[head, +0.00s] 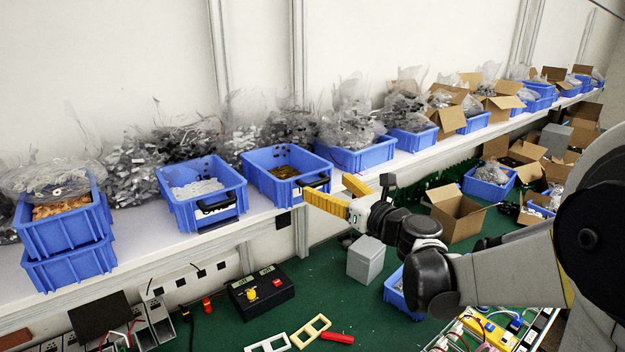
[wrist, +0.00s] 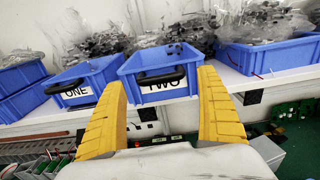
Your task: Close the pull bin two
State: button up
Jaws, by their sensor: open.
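Pull bin two (head: 265,180) is a blue open-topped bin on the white shelf, with brownish contents. In the wrist view bin two (wrist: 152,97) faces me, with a black handle (wrist: 160,78) and a white label reading TWO (wrist: 163,83). Its front juts out past the shelf edge. My gripper (head: 325,186) has two yellow fingers, spread apart and empty, in front of the bin. In the wrist view the gripper (wrist: 161,78) frames the bin's front, one finger toward each side. Whether the fingertips touch the bin, I cannot tell.
Bin one (head: 177,210), holding white parts, is just left of bin two and also juts out. More blue bins with bagged parts line the shelf (head: 130,235). Below is a green bench with a black control box (head: 262,292) and a grey block (head: 367,260).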

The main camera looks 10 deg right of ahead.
aim_at(310, 175)
jog(key=shift+x, duration=2)
jog(key=c, duration=1.2)
jog(key=shift+o, duration=0.2)
jog(key=x, duration=0.4)
jog(key=shift+w+a+b, duration=0.1)
jog(key=shift+b, duration=0.25)
jog(key=o, duration=1.2)
jog(key=shift+c, duration=0.2)
jog(key=v, duration=1.2)
